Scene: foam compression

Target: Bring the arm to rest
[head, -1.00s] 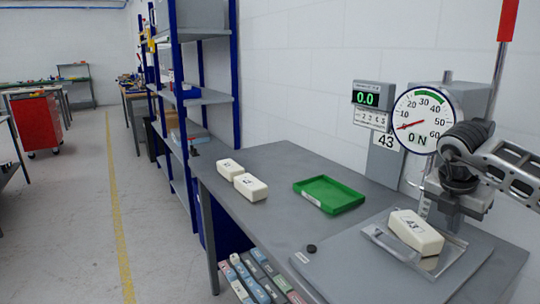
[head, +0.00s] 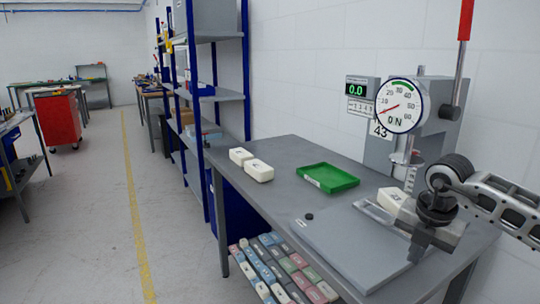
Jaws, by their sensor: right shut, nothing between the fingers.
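A white foam block (head: 391,197) marked 43 in the earlier picture lies on the press's plate under the plunger (head: 403,158). It is partly hidden by my right gripper (head: 416,249), which comes in from the right and points down in front of it. That gripper is shut and empty, and the foam stays behind it. The press dial (head: 399,106) has its needle at the low end, and the green display (head: 361,89) reads 0.0. My left gripper is not in view.
The grey table (head: 290,158) carries a green tray (head: 330,177), empty, and two more white blocks (head: 259,171) at the left. A small dark disc (head: 309,216) lies near the front edge. The press lever (head: 461,57) stands up at the right. Coloured blocks (head: 275,262) fill the shelf below.

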